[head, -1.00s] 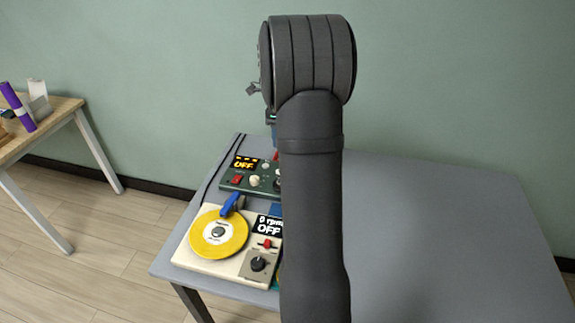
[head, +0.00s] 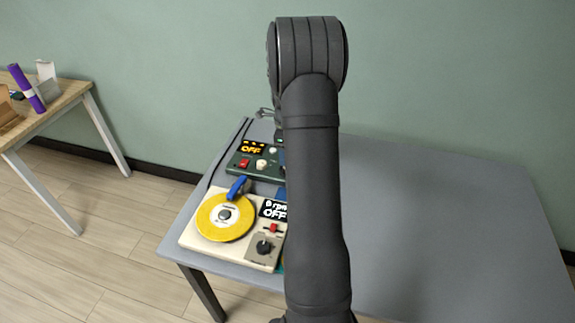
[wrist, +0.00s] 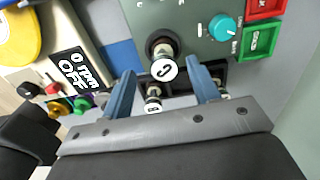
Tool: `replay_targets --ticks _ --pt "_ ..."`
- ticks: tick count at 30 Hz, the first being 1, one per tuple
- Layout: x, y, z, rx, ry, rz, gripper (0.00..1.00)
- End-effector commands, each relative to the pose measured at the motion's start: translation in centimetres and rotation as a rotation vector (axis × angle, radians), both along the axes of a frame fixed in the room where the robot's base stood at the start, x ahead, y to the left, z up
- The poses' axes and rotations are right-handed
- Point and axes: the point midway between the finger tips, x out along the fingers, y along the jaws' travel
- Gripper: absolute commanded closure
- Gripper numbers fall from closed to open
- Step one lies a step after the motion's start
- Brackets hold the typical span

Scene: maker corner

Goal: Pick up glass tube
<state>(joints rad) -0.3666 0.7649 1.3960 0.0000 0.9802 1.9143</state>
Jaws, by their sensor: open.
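In the wrist view my gripper (wrist: 162,72) is open, with its two blue fingers spread and pointing at a green panel (wrist: 200,47). A tube with a round white marked top (wrist: 163,68) stands in a dark round socket on that panel, near the space between the fingertips. Another white-topped tube (wrist: 153,105) sits in a black holder between the fingers. A third (wrist: 221,92) is partly hidden by the right finger. I cannot tell which one is the glass tube. In the head view my arm hides the gripper and the tubes.
A cream turntable unit (head: 190,238) with a yellow disc (head: 226,217) stands at the grey table's (head: 430,230) front left, before a green control box (head: 240,175). The table's right side is clear. Another table (head: 60,105) with several items stands at far left.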

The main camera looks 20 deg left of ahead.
Motion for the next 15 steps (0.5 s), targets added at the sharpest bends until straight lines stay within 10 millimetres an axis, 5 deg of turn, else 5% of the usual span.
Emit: replay_targets --ticks 9,15 --pt "0.4 -0.6 -4.3 -0.001 0.003 0.0 0.45" --pt "0.4 -0.6 -4.9 0.0 0.001 0.0 0.45"
